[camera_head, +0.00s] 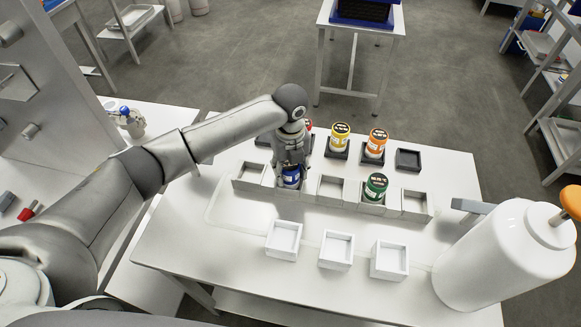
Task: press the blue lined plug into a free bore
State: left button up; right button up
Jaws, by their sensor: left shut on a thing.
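The blue lined plug (291,179) is a blue-topped cylinder with a pale lower part. It is upright at the second bore from the left in the row of square grey blocks (341,201). My left gripper (291,165) points down and is shut on its top; I cannot tell how deep the plug sits. In the same row, a green plug (376,186) stands in a bore right of the middle. The far left bore (251,173), the middle bore (330,188) and the far right bore (414,203) look empty. My right gripper is not in view.
Behind the row, dark holders carry a yellow plug (340,137), an orange plug (375,143) and a red one (308,125) partly hidden by my arm. An empty dark holder (408,159) is at right.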

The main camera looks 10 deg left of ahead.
pick_arm(q)
jog(key=shift+d+f, duration=0.1)
jog(key=shift+f, duration=0.05)
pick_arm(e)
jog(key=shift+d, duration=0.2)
pick_arm(q)
jog(key=o, duration=1.2)
jog(key=shift+f, duration=0.1)
jog(key=shift+c, duration=0.2)
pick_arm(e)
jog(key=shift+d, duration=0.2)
pick_arm(q)
notch_tip(320, 180, up, 11)
jog(key=shift+r+b, duration=0.15)
jog(key=shift+b, duration=1.05)
jog(key=shift+r, duration=0.55)
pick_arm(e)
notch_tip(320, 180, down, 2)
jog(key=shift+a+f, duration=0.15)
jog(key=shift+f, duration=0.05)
pick_arm(q)
jog(key=shift+s+f, duration=0.1)
